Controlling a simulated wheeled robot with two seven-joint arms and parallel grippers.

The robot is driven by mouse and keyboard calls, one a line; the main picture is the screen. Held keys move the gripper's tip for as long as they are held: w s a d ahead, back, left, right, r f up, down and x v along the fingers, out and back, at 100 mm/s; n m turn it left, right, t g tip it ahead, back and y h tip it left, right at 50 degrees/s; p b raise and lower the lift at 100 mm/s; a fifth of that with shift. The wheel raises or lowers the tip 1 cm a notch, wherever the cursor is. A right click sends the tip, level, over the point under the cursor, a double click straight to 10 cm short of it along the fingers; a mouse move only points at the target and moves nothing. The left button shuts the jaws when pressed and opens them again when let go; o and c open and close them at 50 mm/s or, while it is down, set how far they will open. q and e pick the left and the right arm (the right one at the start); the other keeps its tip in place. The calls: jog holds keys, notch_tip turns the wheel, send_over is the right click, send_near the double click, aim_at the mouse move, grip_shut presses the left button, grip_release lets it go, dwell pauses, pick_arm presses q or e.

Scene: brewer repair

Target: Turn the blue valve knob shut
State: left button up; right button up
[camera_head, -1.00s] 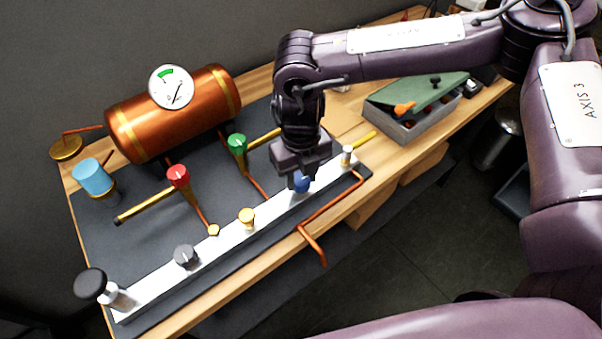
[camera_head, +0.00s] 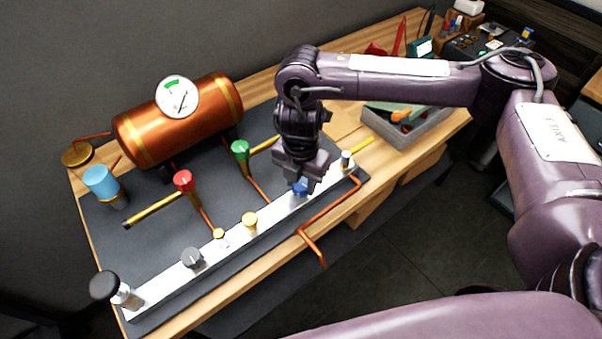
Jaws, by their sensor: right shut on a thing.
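The blue valve knob (camera_head: 300,189) sits on the white rail (camera_head: 275,217) near its right end. My right gripper (camera_head: 302,182) points down over it, its fingers shut around the knob. The fingers and wrist hide much of the knob, so its exact angle cannot be read. My left gripper is not in the view.
A grey toolbox (camera_head: 408,128) stands right.

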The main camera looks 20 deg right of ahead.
aim_at(302, 184)
jog(key=m+p, duration=0.1)
jog(key=m, duration=0.1)
jog(key=m+p, duration=0.2)
jog(key=shift+w+r+m, duration=0.15)
jog(key=shift+r+m, duration=0.05)
jog(key=shift+m, duration=0.1)
dwell(0.5)
jog(key=o, duration=1)
jog(key=shift+d+f, duration=0.1)
jog(key=shift+f, duration=0.05)
jog(key=shift+r+p, duration=0.35)
jog(key=shift+r, duration=3.55)
